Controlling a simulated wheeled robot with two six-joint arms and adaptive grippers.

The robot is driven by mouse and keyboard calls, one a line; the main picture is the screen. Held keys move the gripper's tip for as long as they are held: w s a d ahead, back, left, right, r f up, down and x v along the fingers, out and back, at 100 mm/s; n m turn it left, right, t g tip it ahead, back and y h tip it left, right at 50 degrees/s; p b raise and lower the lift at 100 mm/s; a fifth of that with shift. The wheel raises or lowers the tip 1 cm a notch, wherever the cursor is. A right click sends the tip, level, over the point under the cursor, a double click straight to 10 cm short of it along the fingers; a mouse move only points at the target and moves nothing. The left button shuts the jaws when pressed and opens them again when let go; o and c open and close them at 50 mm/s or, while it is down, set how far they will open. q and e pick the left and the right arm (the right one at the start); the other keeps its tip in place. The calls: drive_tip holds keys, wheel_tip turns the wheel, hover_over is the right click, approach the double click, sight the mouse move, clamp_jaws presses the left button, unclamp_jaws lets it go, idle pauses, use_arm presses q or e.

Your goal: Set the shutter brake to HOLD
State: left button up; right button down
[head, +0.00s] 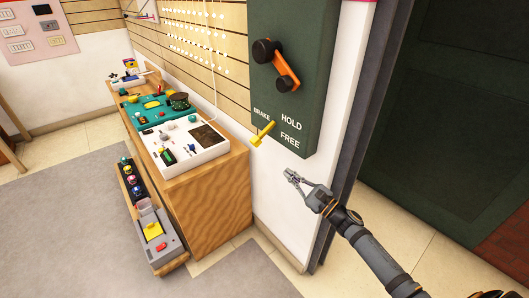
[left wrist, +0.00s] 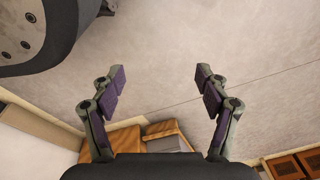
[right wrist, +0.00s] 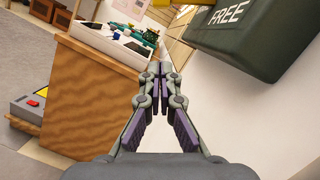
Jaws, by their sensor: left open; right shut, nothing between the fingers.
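The dark green shutter box (head: 293,70) is on the white wall in the head view, with BRAKE, HOLD and FREE lettered on its lower face. A yellow brake lever (head: 263,133) slants at its lower left, beside the labels. I cannot tell which label it is set to. My right gripper (head: 291,175) is shut and empty, below the box and apart from the lever. My left gripper (left wrist: 160,74) is open and empty over the floor.
An orange crank (head: 283,68) with black knobs sits on the box above the lever. A wooden cabinet (head: 215,195) with trays and small items stands left of the right gripper. A dark shutter (head: 450,130) is to the right. Floor in front is clear.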

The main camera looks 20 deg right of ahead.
sight(263, 133)
use_arm(q)
drive_tip(key=s+f+p, duration=0.2)
drive_tip(key=s+p, duration=0.2)
drive_tip(key=s, duration=0.3)
drive_tip(key=shift+s+a, duration=0.2)
drive_tip(key=shift+a, duration=0.15)
use_arm(e)
drive_tip(key=w+a+r, duration=0.5)
drive_tip(key=w+a, duration=0.1)
drive_tip(key=w, duration=0.2)
drive_tip(key=shift+r, duration=0.3)
use_arm(q)
drive_tip(key=shift+r+p, duration=0.1)
drive_tip(key=shift+p, duration=0.2)
use_arm(e)
drive_tip(key=shift+a+r, duration=0.1)
drive_tip(key=shift+a, duration=0.1)
